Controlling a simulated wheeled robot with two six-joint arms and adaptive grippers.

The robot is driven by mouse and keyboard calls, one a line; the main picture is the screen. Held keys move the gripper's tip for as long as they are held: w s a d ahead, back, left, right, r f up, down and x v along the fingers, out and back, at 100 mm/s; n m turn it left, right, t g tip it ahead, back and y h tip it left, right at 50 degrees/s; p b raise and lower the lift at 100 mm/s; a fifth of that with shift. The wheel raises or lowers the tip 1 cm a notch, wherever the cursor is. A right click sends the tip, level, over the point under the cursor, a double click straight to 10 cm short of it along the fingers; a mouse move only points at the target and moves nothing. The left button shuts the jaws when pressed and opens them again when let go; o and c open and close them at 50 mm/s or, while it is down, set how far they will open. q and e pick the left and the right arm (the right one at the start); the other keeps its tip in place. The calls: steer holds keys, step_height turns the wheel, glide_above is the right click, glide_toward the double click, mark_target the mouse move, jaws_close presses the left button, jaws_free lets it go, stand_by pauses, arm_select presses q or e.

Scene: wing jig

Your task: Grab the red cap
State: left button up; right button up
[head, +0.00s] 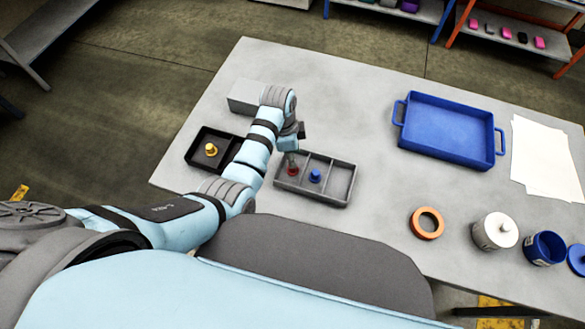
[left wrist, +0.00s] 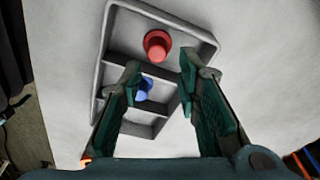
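The red cap (head: 292,171) sits in the left compartment of a grey divided tray (head: 341,203). In the left wrist view the red cap (left wrist: 157,44) lies just beyond the fingertips, roughly centred between them, with clear space around it. My left gripper (head: 289,156) is above that compartment and partly covers the cap in the head view. In the left wrist view my left gripper (left wrist: 158,78) is open, with nothing between its fingers. My right gripper is not in view.
A blue cap (head: 315,176) sits in the tray's middle compartment. A black tray (head: 195,157) with a yellow cap (head: 211,150) and a grey block (head: 241,98) are to the left. A blue tray (head: 447,130), an orange ring (head: 427,223) and a white-lidded can (head: 495,232) stand right.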

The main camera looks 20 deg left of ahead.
arm_select(q)
step_height(320, 180, down, 4)
steer(key=shift+s+d+f+b, duration=0.15)
steer(key=shift+f+b, duration=0.1)
steer(key=shift+b, duration=0.35)
steer(key=c, duration=0.6)
steer(key=shift+r, duration=0.15)
